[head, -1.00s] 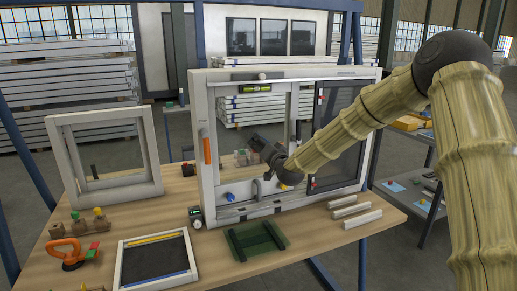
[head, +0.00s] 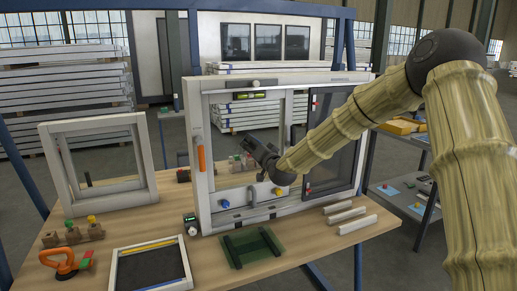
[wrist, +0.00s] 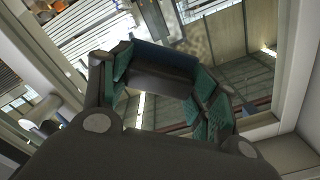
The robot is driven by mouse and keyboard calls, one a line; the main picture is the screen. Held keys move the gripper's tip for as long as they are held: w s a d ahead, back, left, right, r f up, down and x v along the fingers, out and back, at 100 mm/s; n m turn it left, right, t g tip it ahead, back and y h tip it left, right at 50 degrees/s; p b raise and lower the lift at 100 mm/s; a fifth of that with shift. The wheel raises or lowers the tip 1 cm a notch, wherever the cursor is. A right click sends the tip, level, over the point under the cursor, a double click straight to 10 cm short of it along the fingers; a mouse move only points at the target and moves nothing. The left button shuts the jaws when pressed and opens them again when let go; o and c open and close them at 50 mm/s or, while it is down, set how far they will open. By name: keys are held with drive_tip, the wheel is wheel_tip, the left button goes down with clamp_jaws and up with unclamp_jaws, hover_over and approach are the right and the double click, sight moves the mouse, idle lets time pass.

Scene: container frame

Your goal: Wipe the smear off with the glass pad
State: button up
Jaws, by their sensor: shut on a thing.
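My gripper (head: 257,150) is at the glass of the large white window frame (head: 194,150), in its left half. In the wrist view my gripper's green-lined fingers (wrist: 165,92) are shut on a dark block, the glass pad (wrist: 160,68). The pad lies between the fingers, close to the glass (wrist: 175,115); whether it touches the glass I cannot tell. A faint brownish patch, perhaps the smear (wrist: 196,45), shows just beyond the pad in the wrist view. In the head view the smear is not clear, and my gripper and arm hide part of the pane.
The frame carries an orange handle (head: 201,160), a green level (head: 251,96), a blue knob (head: 224,203) and a dark right sash (head: 335,145). A smaller white frame (head: 62,175), a dark-screened frame (head: 118,270), a green rack (head: 252,247) and white strips (head: 345,215) are on the bench.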

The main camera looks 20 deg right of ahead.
sight(234, 146)
drive_tip(key=shift+s+a+b, duration=0.1)
drive_tip(key=shift+a+b, duration=0.3)
drive_tip(key=shift+a, duration=2.95)
drive_tip(key=shift+r+p, duration=0.5)
drive_tip(key=shift+r, duration=0.7)
drive_tip(key=shift+d+r+b, duration=0.1)
drive_tip(key=shift+d+b, duration=0.2)
drive_tip(key=shift+d, duration=3.8)
drive_tip(key=shift+a, duration=0.1)
drive_tip(key=shift+s, duration=2.9)
drive_tip(key=shift+s+b, duration=0.35)
drive_tip(key=shift+s, duration=1.15)
